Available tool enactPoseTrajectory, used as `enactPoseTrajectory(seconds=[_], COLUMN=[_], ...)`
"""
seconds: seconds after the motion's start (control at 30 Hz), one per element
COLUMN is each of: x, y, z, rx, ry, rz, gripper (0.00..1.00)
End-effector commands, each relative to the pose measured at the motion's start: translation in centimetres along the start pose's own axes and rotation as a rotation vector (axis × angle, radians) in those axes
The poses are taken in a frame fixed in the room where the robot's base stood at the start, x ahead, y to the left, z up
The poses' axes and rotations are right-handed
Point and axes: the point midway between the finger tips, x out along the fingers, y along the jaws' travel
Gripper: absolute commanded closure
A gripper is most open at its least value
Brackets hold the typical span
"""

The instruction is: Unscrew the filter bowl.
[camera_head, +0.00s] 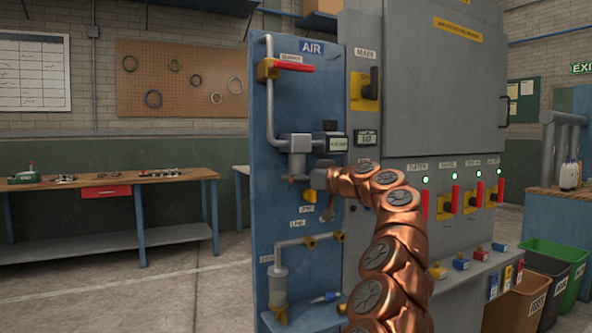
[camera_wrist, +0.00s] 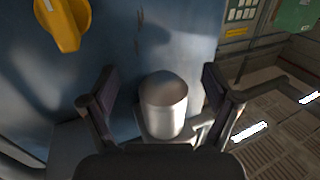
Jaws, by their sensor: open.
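In the wrist view, a pale metallic cylinder, which looks like the filter bowl (camera_wrist: 165,104), stands between the two fingers of my gripper (camera_wrist: 160,85). The fingers are open, with a visible gap on each side. In the head view, my gripper (camera_head: 308,182) is at the blue AIR panel (camera_head: 262,120), just below a grey pipe unit with a gauge display (camera_head: 338,144). There my gripper and arm hide the bowl or most of it. I cannot tell how it is seated.
A red-handled valve (camera_head: 292,67) is above on the panel. A clear cup (camera_head: 278,290) and small yellow fittings are below. A grey cabinet (camera_head: 430,110) with red-handled switches stands right. A yellow knob (camera_wrist: 62,22) is upper left in the wrist view. Bins (camera_head: 515,300) stand lower right.

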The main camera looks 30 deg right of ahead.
Motion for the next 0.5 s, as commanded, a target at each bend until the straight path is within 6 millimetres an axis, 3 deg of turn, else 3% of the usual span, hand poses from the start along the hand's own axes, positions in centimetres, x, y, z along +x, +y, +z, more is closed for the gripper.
enactPoseTrajectory(seconds=[0.5], x=[-0.1], y=[-0.04], z=[-0.22], rx=[-0.002], ry=[0.003], rz=[-0.069], gripper=[0.12])
